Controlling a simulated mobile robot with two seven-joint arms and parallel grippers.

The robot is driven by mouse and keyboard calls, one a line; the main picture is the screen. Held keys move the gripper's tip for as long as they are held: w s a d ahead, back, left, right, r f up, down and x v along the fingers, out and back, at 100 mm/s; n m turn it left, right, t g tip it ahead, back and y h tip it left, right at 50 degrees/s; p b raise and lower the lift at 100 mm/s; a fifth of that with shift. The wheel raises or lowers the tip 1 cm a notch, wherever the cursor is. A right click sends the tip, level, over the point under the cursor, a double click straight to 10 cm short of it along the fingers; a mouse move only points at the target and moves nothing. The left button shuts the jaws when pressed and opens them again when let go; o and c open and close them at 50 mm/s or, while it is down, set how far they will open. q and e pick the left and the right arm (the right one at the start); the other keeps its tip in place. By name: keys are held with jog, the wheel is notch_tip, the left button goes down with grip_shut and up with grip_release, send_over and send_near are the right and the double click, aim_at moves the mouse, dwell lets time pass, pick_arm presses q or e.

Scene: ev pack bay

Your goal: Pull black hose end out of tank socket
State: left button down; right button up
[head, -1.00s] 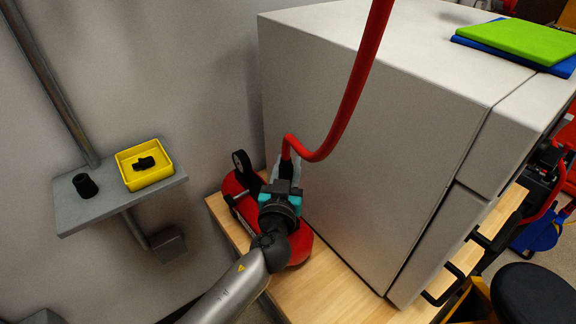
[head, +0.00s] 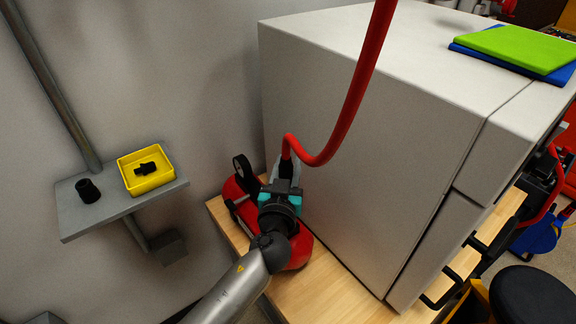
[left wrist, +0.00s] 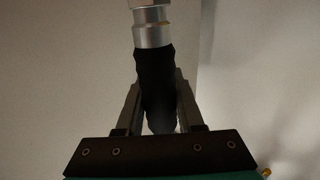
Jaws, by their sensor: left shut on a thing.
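My left gripper (head: 286,168) reaches over the red tank (head: 298,250) on the wooden bench. In the left wrist view its two fingers are shut on the black hose end (left wrist: 155,80), one on each side. A silvery metal fitting (left wrist: 152,28) adjoins the black part at the top of that view. In the head view the red hose (head: 352,95) hangs from above and bends down to the gripper. The gripper hides the black hose end and the tank socket there, so I cannot tell whether they are joined. My right gripper is not in view.
A large pale cabinet (head: 350,160) stands close to the right of the gripper. At left, a grey wall shelf (head: 115,208) holds a yellow tray (head: 160,184) with a black part and a black cup-like piece (head: 88,190). The bench front (head: 335,295) is bare.

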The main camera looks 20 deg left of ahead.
pick_arm(q)
jog(key=shift+r+p, duration=1.35)
jog(key=shift+r, duration=0.7)
